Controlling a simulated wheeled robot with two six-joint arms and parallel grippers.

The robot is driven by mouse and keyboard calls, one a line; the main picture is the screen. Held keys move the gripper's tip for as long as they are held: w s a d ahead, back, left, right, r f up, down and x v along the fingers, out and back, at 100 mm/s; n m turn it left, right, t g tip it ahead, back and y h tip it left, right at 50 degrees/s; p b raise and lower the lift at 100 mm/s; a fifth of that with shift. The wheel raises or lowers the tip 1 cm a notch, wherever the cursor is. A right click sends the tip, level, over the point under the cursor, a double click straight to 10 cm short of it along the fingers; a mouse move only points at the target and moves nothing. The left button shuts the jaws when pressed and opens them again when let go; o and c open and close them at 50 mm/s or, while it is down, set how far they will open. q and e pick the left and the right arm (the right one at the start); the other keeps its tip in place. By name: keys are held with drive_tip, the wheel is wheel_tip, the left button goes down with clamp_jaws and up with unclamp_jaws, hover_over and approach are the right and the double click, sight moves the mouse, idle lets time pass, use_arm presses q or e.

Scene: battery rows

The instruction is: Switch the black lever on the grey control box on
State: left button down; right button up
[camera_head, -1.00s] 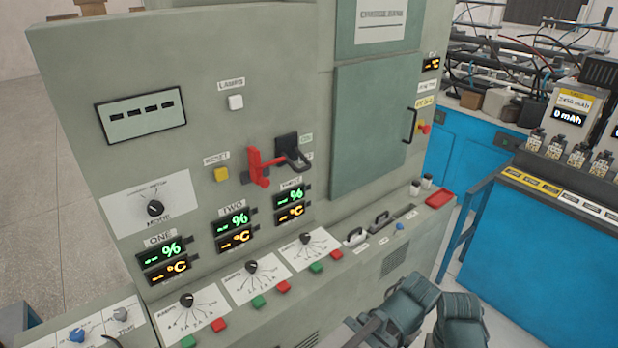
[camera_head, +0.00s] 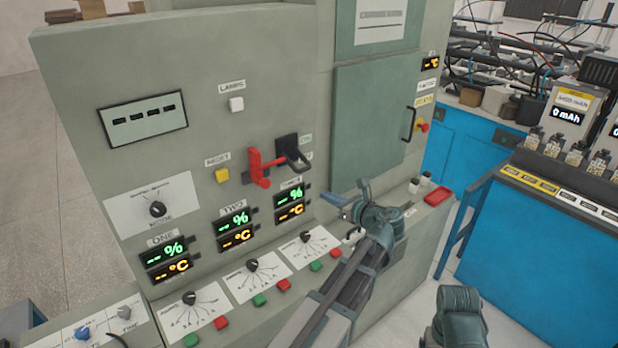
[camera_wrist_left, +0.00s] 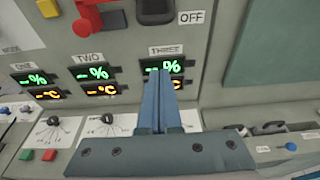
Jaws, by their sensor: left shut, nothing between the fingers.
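The black lever (camera_head: 297,158) sits on a black plate on the front of the grey control box (camera_head: 70,90), right of a red lever (camera_head: 257,168). Its handle sticks out low, on the side of the OFF label. In the left wrist view the black lever (camera_wrist_left: 156,10) is cut off by the top edge, beside the OFF label (camera_wrist_left: 191,17). My left gripper (camera_head: 335,199) is shut and empty, below and to the right of the lever, apart from it. Its blue fingers (camera_wrist_left: 160,100) overlap the THREE display in the wrist view. My right gripper is not in view.
Below the displays a ledge holds knobs (camera_head: 252,265) and red and green buttons (camera_head: 283,285). A green door (camera_head: 375,120) with a handle is on the right. A blue bench (camera_head: 530,250) stands farther right. Space in front of the panel is open.

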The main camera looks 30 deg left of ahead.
use_arm(q)
drive_tip(key=b+x, duration=0.3)
drive_tip(key=x, duration=0.7)
drive_tip(key=shift+s+d+r+p, duration=0.1)
drive_tip(key=shift+r+p, duration=0.85)
drive_tip(key=shift+p, duration=0.25)
drive_tip(key=shift+s+d+r+p, duration=0.1)
drive_tip(key=shift+r+p, duration=0.85)
drive_tip(key=shift+p, duration=0.2)
